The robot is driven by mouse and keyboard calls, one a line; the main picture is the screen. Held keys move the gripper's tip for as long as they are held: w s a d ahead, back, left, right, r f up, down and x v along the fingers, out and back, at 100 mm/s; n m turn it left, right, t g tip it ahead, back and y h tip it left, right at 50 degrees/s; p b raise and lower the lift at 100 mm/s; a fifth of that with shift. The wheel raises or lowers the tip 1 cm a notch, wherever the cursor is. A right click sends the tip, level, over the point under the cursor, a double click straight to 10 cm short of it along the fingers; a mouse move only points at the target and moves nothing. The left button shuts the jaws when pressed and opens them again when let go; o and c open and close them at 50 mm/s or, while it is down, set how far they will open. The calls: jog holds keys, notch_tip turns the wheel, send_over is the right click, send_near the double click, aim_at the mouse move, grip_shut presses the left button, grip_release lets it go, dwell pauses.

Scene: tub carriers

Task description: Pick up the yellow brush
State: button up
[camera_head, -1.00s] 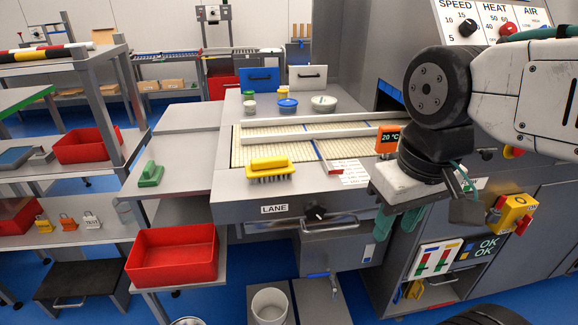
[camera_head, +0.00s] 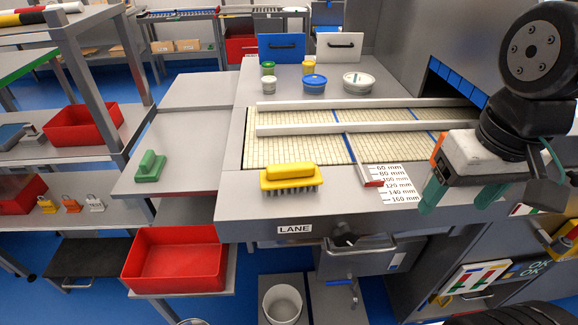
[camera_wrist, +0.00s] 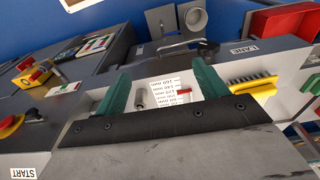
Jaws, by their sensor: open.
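The yellow brush (camera_head: 290,177) lies bristles down on the front grey ledge of the machine, at its left part. In the wrist view the brush (camera_wrist: 254,86) is at the right, outside my jaws. My gripper (camera_head: 456,198) is open and empty at the right, over the ledge's front edge and well apart from the brush. Its green fingers frame the white scale label in the wrist view (camera_wrist: 165,88).
A slatted belt (camera_head: 290,152) with rails lies behind the brush. Tubs with lids (camera_head: 314,84) stand farther back. A green brush-like block (camera_head: 149,166) is on the left side table. A red bin (camera_head: 175,259) sits below. The ledge between gripper and brush holds a ruler label (camera_head: 393,183).

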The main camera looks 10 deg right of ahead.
jog(key=w+a+m, duration=0.6)
jog(key=w+a, duration=0.1)
jog(key=w, duration=0.3)
jog(key=m+g, duration=0.1)
jog(key=m, duration=1)
send_over(291, 165)
jog(key=f, duration=0.2)
jog(key=a+f, duration=0.1)
jog(key=f, duration=0.1)
jog(key=shift+s, duration=0.2)
jog(key=f, duration=0.4)
jog(key=d+f, duration=0.1)
jog(key=f, duration=0.2)
jog(key=shift+w, duration=0.1)
jog(key=shift+f, duration=0.25)
jog(key=c, duration=1.1)
